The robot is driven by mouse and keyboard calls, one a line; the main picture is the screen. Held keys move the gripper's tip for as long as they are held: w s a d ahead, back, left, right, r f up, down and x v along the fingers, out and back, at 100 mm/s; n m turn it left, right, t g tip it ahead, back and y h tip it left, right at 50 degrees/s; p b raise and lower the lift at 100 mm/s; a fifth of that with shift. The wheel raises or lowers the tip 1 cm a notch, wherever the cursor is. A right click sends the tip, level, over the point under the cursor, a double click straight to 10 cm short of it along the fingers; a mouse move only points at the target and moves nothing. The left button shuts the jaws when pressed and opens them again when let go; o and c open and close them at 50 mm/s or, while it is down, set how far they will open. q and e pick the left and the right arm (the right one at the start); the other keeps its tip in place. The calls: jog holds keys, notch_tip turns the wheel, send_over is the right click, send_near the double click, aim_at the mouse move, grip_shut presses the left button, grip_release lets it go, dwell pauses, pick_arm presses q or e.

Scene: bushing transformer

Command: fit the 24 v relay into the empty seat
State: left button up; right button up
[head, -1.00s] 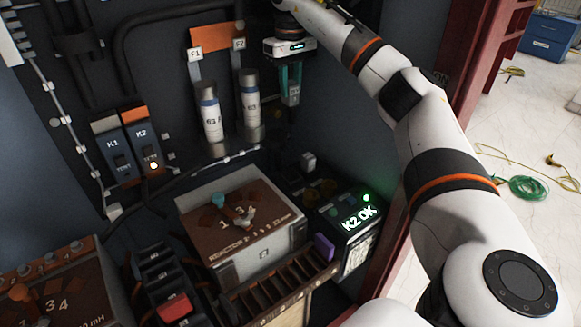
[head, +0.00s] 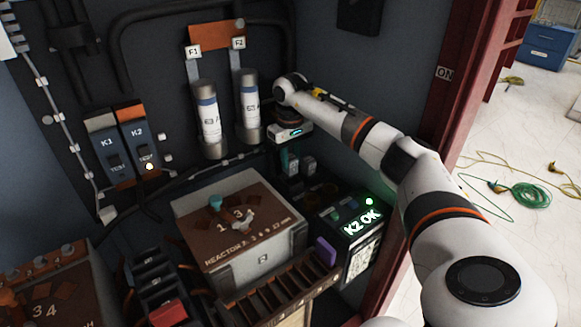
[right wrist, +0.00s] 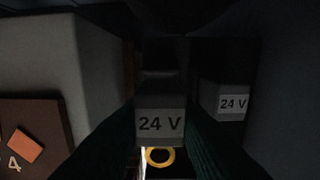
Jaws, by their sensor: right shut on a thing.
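My right gripper (head: 289,152) points down at the back right of the cabinet, with its fingers around a grey relay. In the right wrist view that relay (right wrist: 161,124), labelled "24 V", sits between the two dark fingers. A second "24 V" relay (right wrist: 226,102) stands just to the right, and in the head view it is the small grey block (head: 309,165) beside the gripper. The seat under the held relay is hidden, and I cannot tell whether the relay touches it. My left gripper is out of view.
A reactor box (head: 250,262) stands left of the gripper, and a "K2 OK" unit (head: 360,222) with a green light is to the right, in front. Fuse cylinders (head: 207,120) stand close on the left. The K1 and K2 modules (head: 140,140) hang further left.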

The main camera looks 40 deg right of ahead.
aim_at(290, 167)
notch_tip(290, 167, down, 3)
jog(key=shift+f, duration=0.2)
jog(key=shift+f, duration=0.15)
jog(key=o, duration=1)
notch_tip(290, 167, up, 12)
jog(key=shift+r, duration=0.2)
